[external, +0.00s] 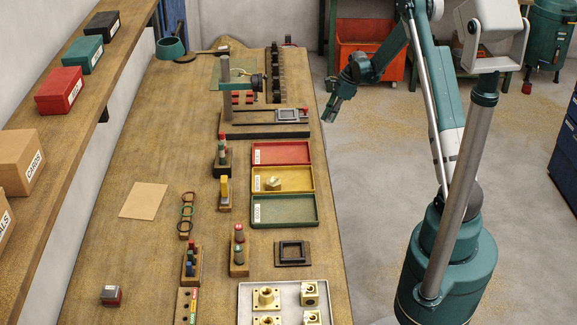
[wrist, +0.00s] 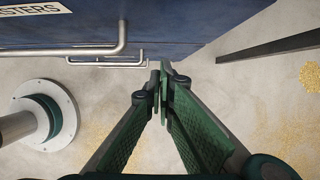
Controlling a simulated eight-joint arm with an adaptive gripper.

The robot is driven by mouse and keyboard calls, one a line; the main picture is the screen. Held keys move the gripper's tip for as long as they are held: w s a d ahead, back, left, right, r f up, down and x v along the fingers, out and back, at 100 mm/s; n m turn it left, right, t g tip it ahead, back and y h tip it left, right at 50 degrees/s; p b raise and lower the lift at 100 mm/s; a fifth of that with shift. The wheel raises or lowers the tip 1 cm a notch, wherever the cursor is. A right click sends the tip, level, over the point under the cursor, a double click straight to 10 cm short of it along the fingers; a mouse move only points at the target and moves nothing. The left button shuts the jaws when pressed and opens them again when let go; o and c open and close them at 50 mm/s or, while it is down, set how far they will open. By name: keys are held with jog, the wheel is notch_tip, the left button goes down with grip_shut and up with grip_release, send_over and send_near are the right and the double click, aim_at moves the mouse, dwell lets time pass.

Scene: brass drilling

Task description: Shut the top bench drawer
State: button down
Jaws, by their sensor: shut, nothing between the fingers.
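In the wrist view, a dark blue drawer front (wrist: 150,25) spans the upper left, with part of a white label ending in "STERS". A metal bar handle (wrist: 100,50) stands out from it, and a second handle (wrist: 133,63) shows just below. My gripper (wrist: 160,85) is shut and empty, with its green fingertips together just right of and below the handles in the picture. I cannot tell whether they touch anything. In the external view my gripper (external: 331,110) is just off the right edge of the bench; no drawer front shows under the bench there.
The wooden bench (external: 140,240) carries trays (external: 282,153), small racks and brass parts (external: 266,297). An orange bin (external: 372,45) stands beyond my arm. In the wrist view, a dark bar (wrist: 270,42) crosses the upper right. The floor (external: 370,185) beside the bench is clear.

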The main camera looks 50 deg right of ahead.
jog(key=p+v, duration=0.2)
jog(key=v, duration=0.7)
jog(key=shift+r, duration=0.3)
jog(key=s+a+r+n+h, duration=0.1)
jog(key=s+a+r+n, duration=0.3)
jog(key=a+r, duration=0.4)
jog(key=s+a+r+n+t+h, duration=0.1)
jog(key=s+a+r+n, duration=0.3)
jog(key=a+r, duration=0.4)
jog(key=s+a+r+n, duration=0.4)
jog(key=a+r+n, duration=0.15)
jog(key=a, duration=0.45)
jog(key=s+a+r+n+t, duration=0.1)
jog(key=s+a+n, duration=0.5)
jog(key=s, duration=0.5)
jog(key=s+a+r+n+t+h, duration=0.1)
jog(key=s+a+n+t, duration=0.1)
jog(key=s+a+n, duration=0.5)
jog(key=s+a, duration=0.3)
jog(key=s, duration=0.2)
jog(key=shift+s+r, duration=0.25)
jog(key=shift+r, duration=0.1)
